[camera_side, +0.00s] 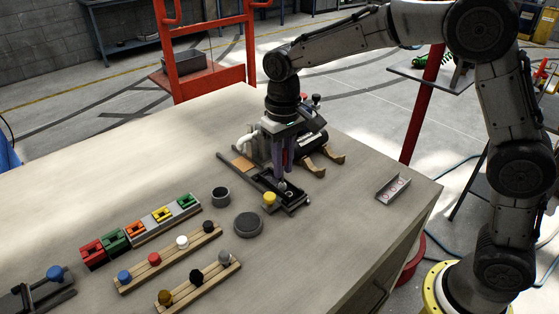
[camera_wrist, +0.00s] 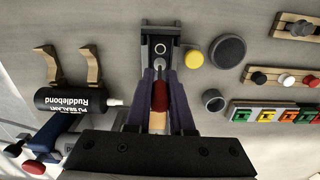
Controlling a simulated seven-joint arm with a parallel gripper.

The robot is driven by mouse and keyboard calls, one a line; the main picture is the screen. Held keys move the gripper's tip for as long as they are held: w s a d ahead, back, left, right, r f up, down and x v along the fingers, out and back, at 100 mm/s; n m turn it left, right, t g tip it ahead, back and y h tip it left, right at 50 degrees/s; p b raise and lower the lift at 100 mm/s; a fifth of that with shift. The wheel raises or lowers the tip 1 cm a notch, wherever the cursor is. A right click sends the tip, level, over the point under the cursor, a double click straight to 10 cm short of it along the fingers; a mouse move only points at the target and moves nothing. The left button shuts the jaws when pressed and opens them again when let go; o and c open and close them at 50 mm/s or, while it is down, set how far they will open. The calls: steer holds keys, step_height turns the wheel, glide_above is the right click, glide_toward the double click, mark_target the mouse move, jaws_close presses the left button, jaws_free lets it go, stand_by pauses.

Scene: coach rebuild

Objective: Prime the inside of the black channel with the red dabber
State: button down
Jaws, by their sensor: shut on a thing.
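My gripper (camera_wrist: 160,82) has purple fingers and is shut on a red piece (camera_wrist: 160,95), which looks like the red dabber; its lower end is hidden. In the side view my gripper (camera_side: 283,170) points down at the black channel (camera_side: 292,200), over its far part. The wrist view shows the channel (camera_wrist: 147,36) beyond the fingertips, with a pale round fitting inside. I cannot tell whether the dabber touches the channel.
A black sealant cartridge (camera_wrist: 75,99) lies by wooden cradles (camera_side: 333,154). A yellow knob (camera_side: 269,198), grey cup (camera_side: 220,196) and grey disc (camera_side: 248,225) stand close by. Knobbed racks (camera_side: 170,262) and coloured blocks (camera_side: 136,230) sit left; a metal tray (camera_side: 393,188) lies right.

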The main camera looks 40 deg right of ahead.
steer(key=shift+s+f, duration=0.1)
steer(key=shift+s, duration=1.6)
step_height(320, 180, up, 8)
stand_by(0.6)
steer(key=shift+w, duration=0.1)
stand_by(0.3)
steer(key=w, duration=0.9)
steer(key=shift+w+f, duration=0.1)
steer(key=shift+f, duration=3.9)
steer(key=shift+s+r, duration=0.1)
steer(key=shift+s, duration=4.5)
